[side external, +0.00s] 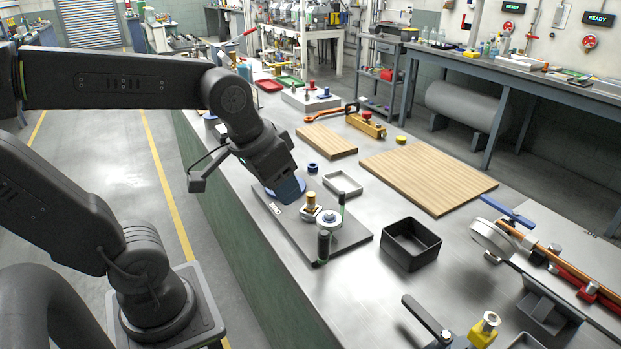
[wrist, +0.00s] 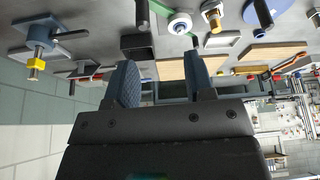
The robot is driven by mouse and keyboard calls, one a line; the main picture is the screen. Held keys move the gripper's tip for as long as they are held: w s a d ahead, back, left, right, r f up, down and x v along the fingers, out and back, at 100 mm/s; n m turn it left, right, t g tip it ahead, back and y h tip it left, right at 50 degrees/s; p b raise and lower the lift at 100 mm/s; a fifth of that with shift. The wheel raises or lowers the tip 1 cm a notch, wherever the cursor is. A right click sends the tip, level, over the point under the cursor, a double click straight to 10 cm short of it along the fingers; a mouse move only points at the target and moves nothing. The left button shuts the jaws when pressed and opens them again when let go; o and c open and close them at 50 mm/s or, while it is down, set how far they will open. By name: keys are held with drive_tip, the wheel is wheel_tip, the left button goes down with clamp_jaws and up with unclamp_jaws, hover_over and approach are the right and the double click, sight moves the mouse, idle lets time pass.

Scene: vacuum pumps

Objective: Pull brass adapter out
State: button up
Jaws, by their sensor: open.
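The brass adapter (side external: 311,200) is a small gold cylinder standing upright in a pale fitting on a grey plate (side external: 349,238). It also shows near the top edge of the wrist view (wrist: 211,15). My gripper (side external: 287,190) has blue fingers and is above the plate, to the left of the adapter and apart from it. In the wrist view my gripper (wrist: 160,58) is open, with nothing between its fingers. The adapter lies beyond the fingertips there, up and to the right. In the side view one finger hides most of the other.
A white round fitting (side external: 329,217) and black cylinders (side external: 323,247) stand close to the adapter. A black bin (side external: 411,244), a grey tray (side external: 342,184) and wooden boards (side external: 428,172) lie to the right. Bare bench shows between the plate and the bin.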

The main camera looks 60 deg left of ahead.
drive_tip(key=w+a+f+n+g, duration=0.2)
drive_tip(key=w+a, duration=0.4)
drive_tip(key=w, duration=0.2)
drive_tip(key=n+g, duration=0.3)
hover_over(311, 194)
wheel_tip(311, 194, down, 5)
drive_tip(key=shift+f, duration=0.1)
drive_tip(key=shift+f, duration=4.4)
clamp_jaws()
drive_tip(key=shift+r, duration=0.1)
